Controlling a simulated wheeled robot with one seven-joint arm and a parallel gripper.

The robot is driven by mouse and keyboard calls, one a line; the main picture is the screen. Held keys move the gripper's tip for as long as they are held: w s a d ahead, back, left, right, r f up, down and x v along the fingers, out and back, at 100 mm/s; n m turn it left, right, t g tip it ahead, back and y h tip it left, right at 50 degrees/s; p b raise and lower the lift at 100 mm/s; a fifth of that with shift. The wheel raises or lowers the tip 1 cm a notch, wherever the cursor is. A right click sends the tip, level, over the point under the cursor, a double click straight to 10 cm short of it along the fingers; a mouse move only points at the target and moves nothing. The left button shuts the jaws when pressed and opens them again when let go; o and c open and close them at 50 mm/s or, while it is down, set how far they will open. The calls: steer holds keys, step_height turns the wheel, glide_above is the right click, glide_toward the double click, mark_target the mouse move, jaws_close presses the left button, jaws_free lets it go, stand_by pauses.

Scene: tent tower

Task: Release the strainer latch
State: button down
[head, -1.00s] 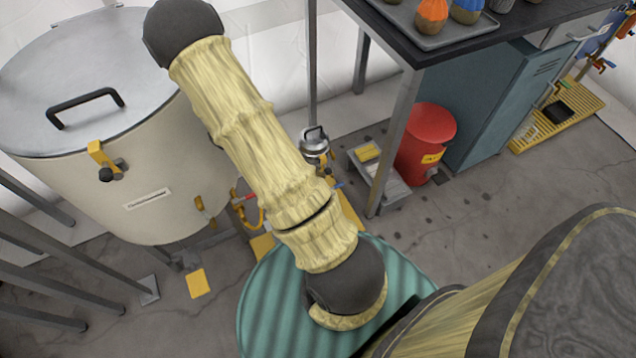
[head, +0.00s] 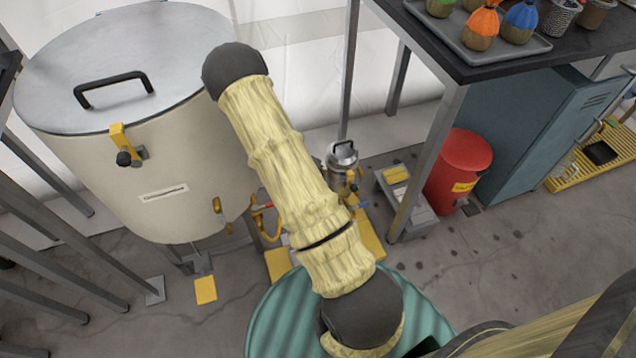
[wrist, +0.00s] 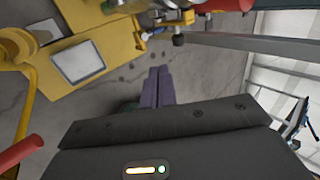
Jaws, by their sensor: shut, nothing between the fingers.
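A small silver canister with a black handle on its lid (head: 343,155), which looks like the strainer, stands on the floor between the big tank and the table in the head view. Yellow fittings show on its side, too small to tell which is the latch. My gripper is hidden in the head view behind my sleeved arm. In the wrist view my gripper (wrist: 157,86) shows purple fingers shut together and empty, over bare floor. A black knob with yellow parts (wrist: 178,38) lies beyond the fingertips, apart from them; I cannot tell whether it belongs to the strainer.
The large cream tank (head: 150,190) stands left, with a yellow lid clamp (head: 124,145). A red bin (head: 460,165) stands right, under a dark table (head: 490,65). A yellow stand with a grey plate (wrist: 78,62) and a red bar (wrist: 20,152) are near my gripper.

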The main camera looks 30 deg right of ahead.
mark_target(351, 184)
steer(key=s+d+f+b, duration=0.1)
steer(key=d+f+b, duration=0.3)
steer(key=d, duration=0.3)
steer(key=shift+s+d+f, duration=0.2)
steer(key=shift+s+f, duration=0.2)
steer(key=shift+f, duration=0.45)
steer(key=shift+d+r+p, duration=0.1)
steer(key=shift+r+p, duration=0.05)
steer(key=shift+p, duration=0.25)
